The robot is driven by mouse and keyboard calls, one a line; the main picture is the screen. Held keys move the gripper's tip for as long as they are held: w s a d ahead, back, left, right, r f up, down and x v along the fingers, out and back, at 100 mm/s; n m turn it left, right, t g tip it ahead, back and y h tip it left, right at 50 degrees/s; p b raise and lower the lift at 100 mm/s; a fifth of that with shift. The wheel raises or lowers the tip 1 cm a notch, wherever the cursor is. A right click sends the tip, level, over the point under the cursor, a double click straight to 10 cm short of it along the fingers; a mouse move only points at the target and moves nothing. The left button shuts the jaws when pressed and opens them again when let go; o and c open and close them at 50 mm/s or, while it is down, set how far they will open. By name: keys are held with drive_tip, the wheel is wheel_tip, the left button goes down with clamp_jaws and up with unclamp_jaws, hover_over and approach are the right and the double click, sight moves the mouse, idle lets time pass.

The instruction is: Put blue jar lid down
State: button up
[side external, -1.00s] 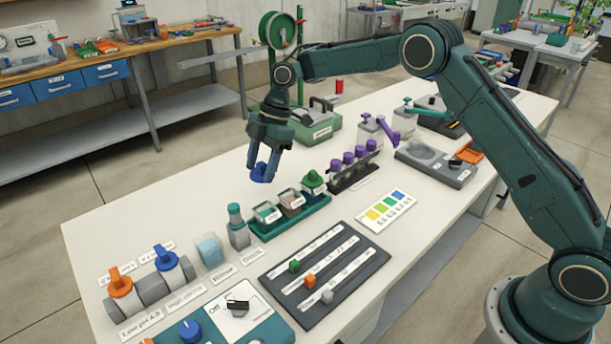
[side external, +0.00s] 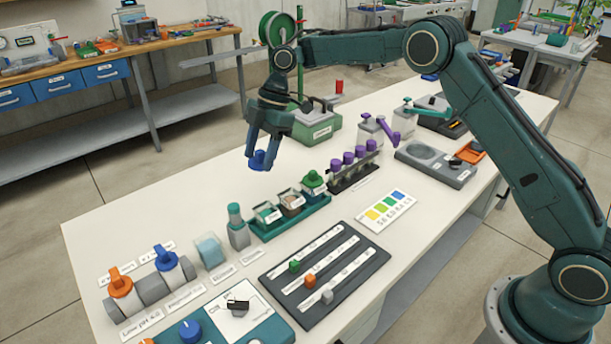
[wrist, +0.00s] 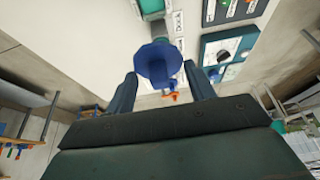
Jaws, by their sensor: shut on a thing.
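The blue jar lid (side external: 259,160) is held between the fingertips of my gripper (side external: 262,150), above the white table. In the wrist view the lid (wrist: 158,64) sits between the two fingers of my gripper (wrist: 160,84), its round face showing and a narrower part below it. My gripper is shut on it. The lid is up in the air, left of and higher than the small jars. The jars stand in a green tray (side external: 262,238); one jar there has a green lid (side external: 312,180).
A grey bottle with a green cap (side external: 236,226) stands beside the tray. A rack of purple-capped vials (side external: 352,172) is to the right. A dark slider panel (side external: 325,275) lies in front.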

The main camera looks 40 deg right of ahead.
drive_tip(key=shift+r, duration=0.4)
drive_tip(key=shift+a+m, duration=0.1)
drive_tip(key=shift+m, duration=0.2)
drive_tip(key=m, duration=0.1)
drive_tip(key=m+t, duration=0.1)
drive_tip(key=m, duration=0.1)
drive_tip(key=shift+s+r+m+t, duration=0.1)
drive_tip(key=shift+s+m+t, duration=0.05)
drive_tip(key=shift+m+t, duration=0.15)
drive_tip(key=m, duration=0.1)
drive_tip(key=m+t, duration=0.1)
drive_tip(key=m, duration=0.1)
drive_tip(key=m+h, duration=0.1)
drive_tip(key=shift+s+d+m, duration=0.3)
drive_tip(key=shift+d, duration=0.1)
drive_tip(key=s+d+m+t+h, duration=0.1)
drive_tip(key=s+d+m+h, duration=0.4)
drive_tip(key=d+m, duration=0.5)
drive_tip(key=s+m, duration=0.2)
drive_tip(key=m, duration=0.1)
drive_tip(key=shift+d+f+m, duration=0.25)
drive_tip(key=shift+m, duration=0.15)
drive_tip(key=shift+w, duration=0.1)
wheel_tip(320, 180, down, 16)
drive_tip(key=shift+f, duration=0.1)
